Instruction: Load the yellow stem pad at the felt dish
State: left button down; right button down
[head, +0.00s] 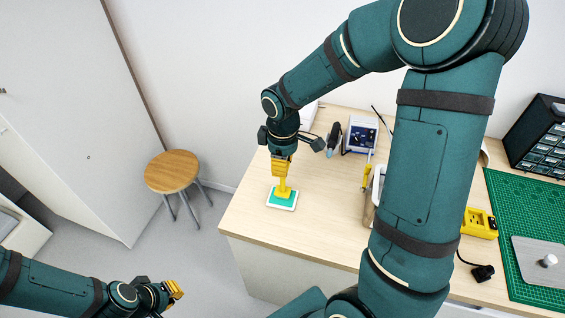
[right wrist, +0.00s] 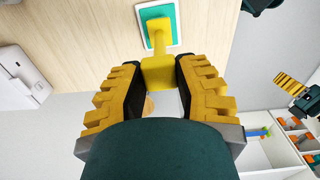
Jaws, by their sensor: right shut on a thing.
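The yellow stem pad (head: 284,185) has a block-shaped top, a thin stem and a flat foot. My right gripper (head: 281,163) is shut on its top block, which also shows between the fingertips in the right wrist view (right wrist: 158,72). The felt dish (head: 283,207), a white-rimmed square with green felt, lies flat on the bench. The pad stands upright over the felt, its foot at or very near it; I cannot tell whether they touch. My left gripper (head: 174,290) is low at the left, away from the bench; its opening is unclear.
The wooden bench top (head: 250,220) is clear around the dish. A blue-and-white device (head: 361,134) and a dark tool (head: 334,136) stand behind it. To the right are a yellow box (head: 480,223) and a green cutting mat (head: 520,215). A stool (head: 172,171) stands left.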

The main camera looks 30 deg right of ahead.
jog(key=shift+r+p, duration=2.15)
jog(key=shift+r, duration=0.9)
